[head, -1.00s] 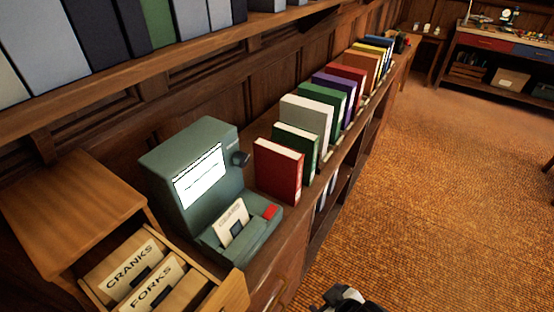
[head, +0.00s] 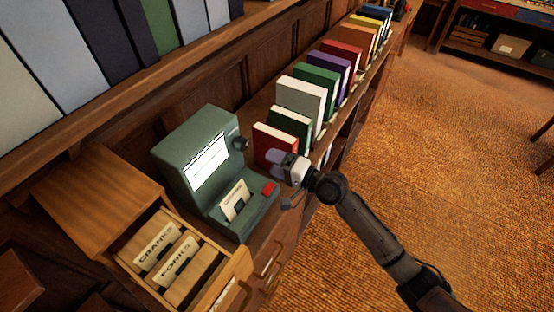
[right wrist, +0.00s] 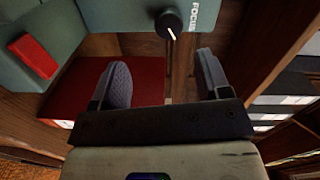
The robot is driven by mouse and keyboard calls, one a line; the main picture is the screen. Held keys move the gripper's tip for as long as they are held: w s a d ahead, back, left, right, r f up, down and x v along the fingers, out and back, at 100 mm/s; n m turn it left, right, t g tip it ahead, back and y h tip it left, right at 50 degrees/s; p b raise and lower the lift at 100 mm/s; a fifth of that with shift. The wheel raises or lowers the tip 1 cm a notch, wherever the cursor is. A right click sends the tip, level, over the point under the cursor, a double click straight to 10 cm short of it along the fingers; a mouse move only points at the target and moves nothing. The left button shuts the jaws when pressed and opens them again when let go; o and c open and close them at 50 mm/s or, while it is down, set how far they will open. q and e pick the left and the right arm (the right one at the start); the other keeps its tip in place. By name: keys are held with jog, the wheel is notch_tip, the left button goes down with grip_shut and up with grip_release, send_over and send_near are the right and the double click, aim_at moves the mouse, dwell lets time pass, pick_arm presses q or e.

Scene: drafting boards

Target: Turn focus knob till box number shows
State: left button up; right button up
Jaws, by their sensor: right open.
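The grey-green reader (head: 190,150) stands on the counter with a lit white screen (head: 208,163); the text on the screen is too small to read. Its dark focus knob (head: 240,144) is on the right side. In the right wrist view the knob (right wrist: 168,24) has a white pointer line beside the word FOCUS. My right gripper (head: 276,160) is open and empty, to the right of the reader. In the right wrist view its two fingers (right wrist: 160,85) are apart, with the knob ahead of and between them, not touched. My left gripper is not in view.
A red book (head: 262,146) stands close behind my right gripper, with a row of books beyond. A red button (head: 269,188) and a card (head: 235,200) are on the reader's base. An open wooden card drawer (head: 240,277) is at the left front.

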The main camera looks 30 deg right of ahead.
aim_at(246, 146)
jog(key=w+a+b, duration=0.1)
jog(key=w, duration=0.1)
jog(key=w+a+m, duration=0.1)
jog(key=w+a, duration=0.1)
jog(key=w, duration=0.1)
jog(key=w+a+m+b, duration=0.1)
jog(key=w, duration=0.2)
jog(key=shift+a+r+t+b, duration=0.15)
jog(key=shift+r+t+b, duration=0.15)
jog(key=shift+r+t, duration=0.1)
jog(key=shift+x, duration=0.75)
jog(key=shift+w+a, duration=0.1)
jog(key=shift+w, duration=0.05)
